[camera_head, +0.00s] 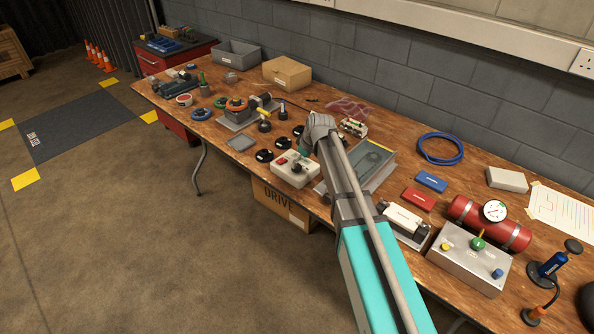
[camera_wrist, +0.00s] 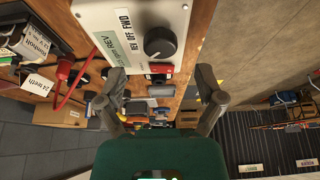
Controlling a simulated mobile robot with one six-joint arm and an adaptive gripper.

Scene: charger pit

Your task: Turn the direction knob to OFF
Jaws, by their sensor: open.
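The direction knob (camera_wrist: 160,42) is a round black knob on a pale control box (camera_wrist: 185,12) in the wrist view. A label reading REV OFF FWD (camera_wrist: 118,42) lies beside it. A small pale mark shows near the knob's edge, but I cannot tell which position it points to. A red switch (camera_wrist: 160,68) sits on the box near the knob. In the head view the control box (camera_head: 290,178) stands at the table's front edge. My gripper (camera_wrist: 160,92) is open and empty, its fingers spread apart and clear of the knob. In the head view its fingertips are not clearly visible.
The wooden table (camera_head: 470,180) is crowded. A grey-green case (camera_head: 372,160) lies right of the control box, and black round parts (camera_head: 264,156) lie to its left. A red cylinder (camera_head: 480,222) and a grey panel box (camera_head: 465,262) stand farther right. The floor in front is open.

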